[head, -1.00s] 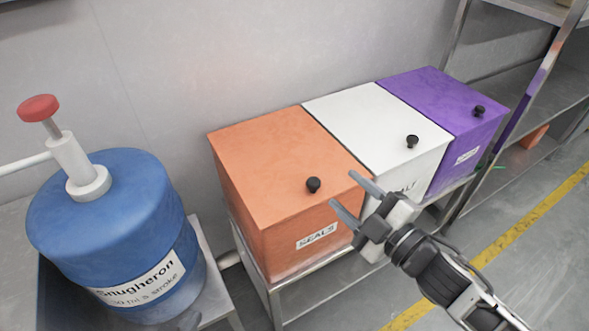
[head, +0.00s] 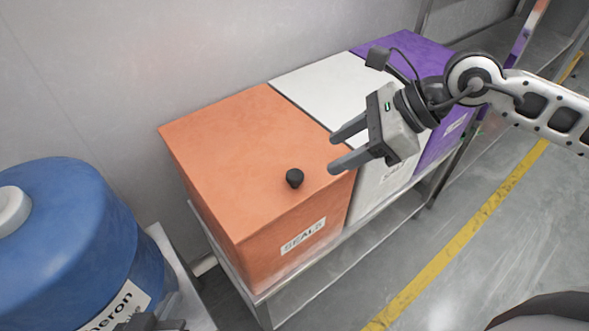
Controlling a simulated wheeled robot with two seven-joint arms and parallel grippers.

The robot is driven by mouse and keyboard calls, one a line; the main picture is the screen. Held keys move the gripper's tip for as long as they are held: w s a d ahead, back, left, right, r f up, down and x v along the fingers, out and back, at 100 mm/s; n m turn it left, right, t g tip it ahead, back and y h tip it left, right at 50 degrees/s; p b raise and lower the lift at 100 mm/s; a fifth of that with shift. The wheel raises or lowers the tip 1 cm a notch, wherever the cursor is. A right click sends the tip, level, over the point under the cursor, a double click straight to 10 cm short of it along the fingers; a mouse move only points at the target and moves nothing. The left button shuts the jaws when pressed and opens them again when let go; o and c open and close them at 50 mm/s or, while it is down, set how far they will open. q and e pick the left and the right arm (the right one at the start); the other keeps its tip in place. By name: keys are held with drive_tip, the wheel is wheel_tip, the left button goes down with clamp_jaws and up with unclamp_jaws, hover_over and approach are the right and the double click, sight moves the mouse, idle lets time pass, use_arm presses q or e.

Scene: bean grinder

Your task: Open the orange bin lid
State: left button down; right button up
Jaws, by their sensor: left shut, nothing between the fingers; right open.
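The orange bin (head: 215,205) stands at the left end of a row of three, with a label on its front. Its flat orange lid (head: 245,130) is closed. A black knob (head: 295,178) stands near the lid's front edge. My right gripper (head: 332,154) is open and empty, its fingers pointing left over the right part of the orange lid, right of the knob and apart from it. My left gripper (head: 150,323) shows only in part at the bottom left edge, in front of the blue drum, far from the bin; it is shut and holds nothing.
A white bin (head: 310,85) and a purple bin (head: 425,55) stand beside the orange one on a metal table (head: 300,278), partly behind my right arm. A blue drum (head: 70,225) stands at the left. The floor with a yellow line (head: 440,265) is clear at right.

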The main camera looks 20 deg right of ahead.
sight(295, 174)
drive_tip(key=x, duration=1)
drive_tip(key=shift+w+a+f+p, duration=0.15)
drive_tip(key=shift+a+f+p, duration=0.1)
drive_tip(key=shift+f+p, duration=0.05)
